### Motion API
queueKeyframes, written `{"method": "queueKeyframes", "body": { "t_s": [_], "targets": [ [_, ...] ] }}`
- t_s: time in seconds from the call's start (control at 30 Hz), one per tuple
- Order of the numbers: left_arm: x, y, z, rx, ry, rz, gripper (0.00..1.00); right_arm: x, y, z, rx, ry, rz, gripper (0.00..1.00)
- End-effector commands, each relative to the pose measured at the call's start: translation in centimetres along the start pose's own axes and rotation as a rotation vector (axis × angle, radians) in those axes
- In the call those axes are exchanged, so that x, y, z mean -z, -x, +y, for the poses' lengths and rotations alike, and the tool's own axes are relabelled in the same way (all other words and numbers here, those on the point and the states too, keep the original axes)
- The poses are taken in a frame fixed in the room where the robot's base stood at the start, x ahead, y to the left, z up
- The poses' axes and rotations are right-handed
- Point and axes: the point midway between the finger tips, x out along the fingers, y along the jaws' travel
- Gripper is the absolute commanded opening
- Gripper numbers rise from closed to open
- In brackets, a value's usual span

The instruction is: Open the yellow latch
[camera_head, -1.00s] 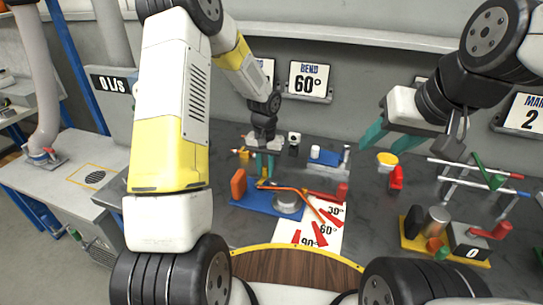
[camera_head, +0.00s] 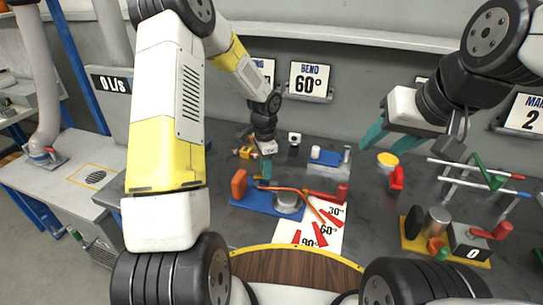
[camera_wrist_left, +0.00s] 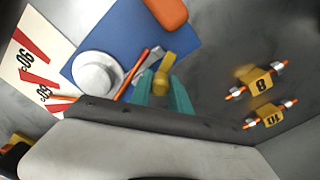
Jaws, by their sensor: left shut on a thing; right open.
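The yellow latch (camera_wrist_left: 163,70) lies between the teal fingers of my left gripper (camera_wrist_left: 161,92) in the left wrist view, at the edge of the blue bending jig (camera_wrist_left: 92,42). In the head view my left gripper (camera_head: 265,167) points down at the back of the jig (camera_head: 250,203). It is shut on the latch, which is mostly hidden there. An orange rod (camera_head: 292,190) lies across the jig beside a round grey hub (camera_head: 287,203). My right gripper (camera_head: 392,140) is open and empty above the bench at the right.
An orange block (camera_head: 239,184) stands at the jig's left end. A white angle sheet (camera_head: 318,232) lies in front. Yellow numbered blocks (camera_wrist_left: 262,80) sit behind the jig. A rack with rods (camera_head: 478,180) stands at the right.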

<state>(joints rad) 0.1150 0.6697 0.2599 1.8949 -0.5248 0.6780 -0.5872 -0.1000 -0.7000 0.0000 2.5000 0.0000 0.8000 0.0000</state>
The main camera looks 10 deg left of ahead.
Motion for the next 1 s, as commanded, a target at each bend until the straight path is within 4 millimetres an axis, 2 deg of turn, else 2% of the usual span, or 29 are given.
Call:
{"method": "queueKeyframes", "body": {
  "t_s": [0.43, 1.0],
  "targets": [
    [0.04, 0.05, -0.13, 0.002, -0.274, 0.001, 0.0, 0.0, 0.0, 0.0, 0.0, 0.0, 0.0, 0.48],
    [0.06, 0.04, -0.1, 0.001, -0.335, 0.001, 0.0, 0.0, 0.0, 0.0, 0.0, 0.0, 0.0, 0.48]
  ]
}}
